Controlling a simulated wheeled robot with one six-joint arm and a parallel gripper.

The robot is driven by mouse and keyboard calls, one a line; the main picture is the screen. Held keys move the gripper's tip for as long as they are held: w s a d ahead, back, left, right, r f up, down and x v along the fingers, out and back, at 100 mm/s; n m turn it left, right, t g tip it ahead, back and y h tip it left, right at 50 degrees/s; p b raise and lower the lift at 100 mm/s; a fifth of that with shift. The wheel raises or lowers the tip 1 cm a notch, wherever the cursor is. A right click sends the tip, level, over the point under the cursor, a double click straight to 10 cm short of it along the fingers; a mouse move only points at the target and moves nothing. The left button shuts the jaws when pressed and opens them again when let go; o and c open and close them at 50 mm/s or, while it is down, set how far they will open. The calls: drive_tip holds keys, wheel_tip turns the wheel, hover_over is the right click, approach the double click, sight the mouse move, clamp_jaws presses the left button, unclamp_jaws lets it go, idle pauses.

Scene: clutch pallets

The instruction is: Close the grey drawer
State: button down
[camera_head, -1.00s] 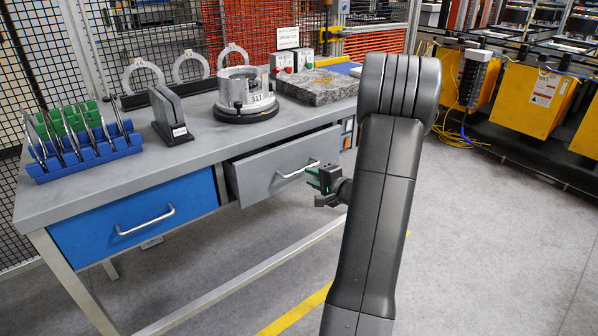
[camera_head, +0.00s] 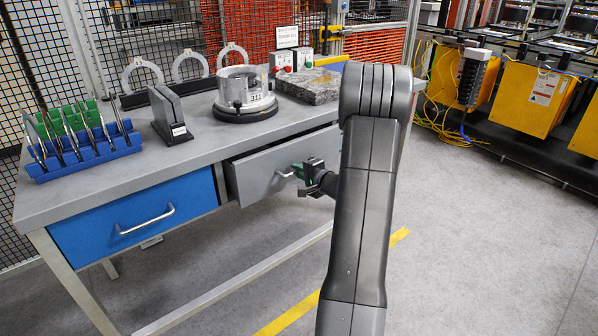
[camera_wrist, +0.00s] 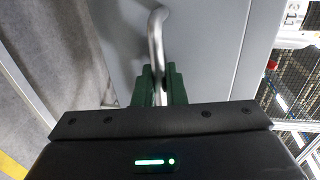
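The grey drawer (camera_head: 262,170) hangs partly open under the workbench, to the right of the blue drawer. Its front carries a curved metal handle (camera_head: 284,174). My gripper (camera_head: 303,174) is at the right part of this handle. In the wrist view, the metal handle (camera_wrist: 155,38) runs between the green fingers of my gripper (camera_wrist: 160,84), which are close together on both sides of it. The fingers look shut on the handle. The grey drawer front (camera_wrist: 207,55) fills much of that view. My arm hides the right end of the drawer in the head view.
The blue drawer (camera_head: 135,218) is shut. The bench top (camera_head: 200,140) carries a blue tool rack (camera_head: 88,155), a black stand (camera_head: 168,117), a round metal fixture (camera_head: 245,94) and a stone-like block (camera_head: 308,86). The floor (camera_head: 470,240) to the right is open.

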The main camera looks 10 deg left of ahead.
sight(289, 163)
drive_tip(key=b+x, duration=0.3)
drive_tip(key=x, duration=0.1)
drive_tip(key=shift+w+a+r+b, duration=0.15)
drive_tip(key=shift+r+b, duration=0.1)
drive_tip(key=shift+b, duration=0.15)
drive_tip(key=shift+w+a, duration=0.2)
drive_tip(key=shift+a, duration=0.05)
drive_tip(key=shift+w+a+r, duration=0.1)
drive_tip(key=shift+r, duration=0.2)
drive_tip(key=c, duration=1.6)
unclamp_jaws()
drive_tip(key=shift+w+a, duration=0.1)
drive_tip(key=shift+a, duration=0.05)
drive_tip(key=shift+c, duration=0.2)
drive_tip(key=shift+f, duration=0.1)
